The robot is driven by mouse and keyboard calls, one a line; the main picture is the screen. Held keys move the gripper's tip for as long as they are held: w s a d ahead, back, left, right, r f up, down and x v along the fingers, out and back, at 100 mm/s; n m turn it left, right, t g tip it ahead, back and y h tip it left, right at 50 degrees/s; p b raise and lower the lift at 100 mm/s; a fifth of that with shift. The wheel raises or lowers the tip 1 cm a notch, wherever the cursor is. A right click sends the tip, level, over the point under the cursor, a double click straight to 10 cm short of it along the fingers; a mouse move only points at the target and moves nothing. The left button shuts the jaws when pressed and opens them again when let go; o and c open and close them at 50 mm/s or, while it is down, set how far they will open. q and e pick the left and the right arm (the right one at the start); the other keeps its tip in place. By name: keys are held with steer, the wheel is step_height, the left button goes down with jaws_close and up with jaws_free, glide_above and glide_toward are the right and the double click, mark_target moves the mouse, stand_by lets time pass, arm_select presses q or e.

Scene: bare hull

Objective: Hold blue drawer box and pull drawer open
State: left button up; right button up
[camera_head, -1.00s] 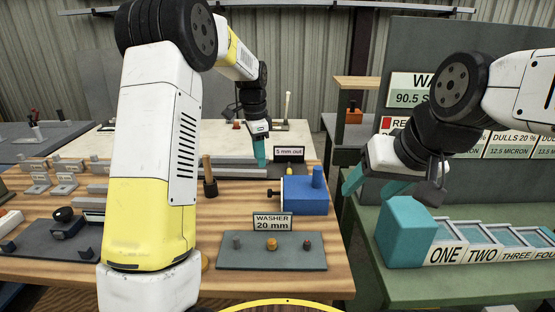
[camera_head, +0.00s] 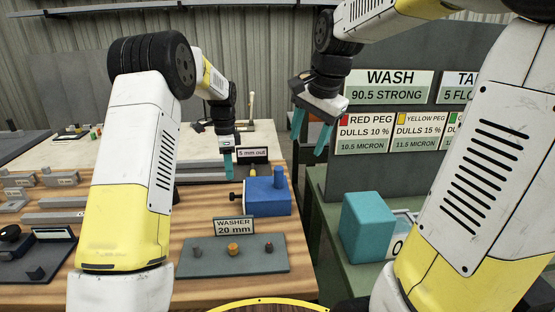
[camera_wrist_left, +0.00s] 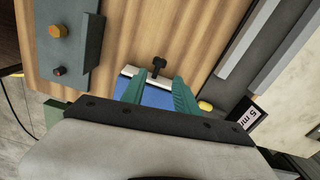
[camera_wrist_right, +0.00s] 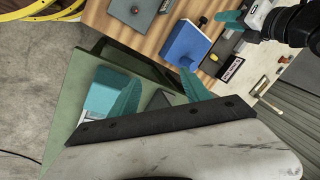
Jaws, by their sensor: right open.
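The blue drawer box (camera_head: 267,197) sits on the wooden table, with a round blue post on top. A black knob (camera_head: 236,197) sticks out from its left side. In the left wrist view the knob (camera_wrist_left: 158,65) shows beyond the box's pale front edge. My left gripper (camera_head: 228,168) points down above and behind the knob side; its fingers are apart in the left wrist view (camera_wrist_left: 160,85), with nothing visibly clamped. The right wrist view shows the box (camera_wrist_right: 186,45) apart from my left gripper. My right gripper (camera_head: 311,140) is open, empty and raised, right of and above the box.
A grey tray (camera_head: 270,264) with several small pegs and a "WASHER 20 mm" sign (camera_head: 234,226) lies in front of the box. Grey bars (camera_head: 195,172) lie behind. A teal block (camera_head: 366,228) stands on the green bench at right. A gap separates table and bench.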

steer(key=w+a+f+m+g, duration=0.2)
steer(key=w+f+m, duration=0.4)
steer(key=w, duration=0.5)
steer(key=m+g+h, duration=0.1)
steer(key=m+h, duration=0.1)
steer(key=m, duration=0.4)
glide_above(279, 179)
steer(key=w, duration=0.2)
steer(key=f, duration=0.9)
steer(key=shift+s+d+f, duration=0.15)
steer(key=shift+s+f, duration=0.05)
steer(key=shift+s, duration=0.05)
steer(key=shift+f, duration=0.3)
step_height(279, 179, down, 8)
steer(key=shift+w+r, duration=0.1)
steer(key=shift+r, duration=0.1)
jaws_close()
steer(key=shift+r, duration=0.1)
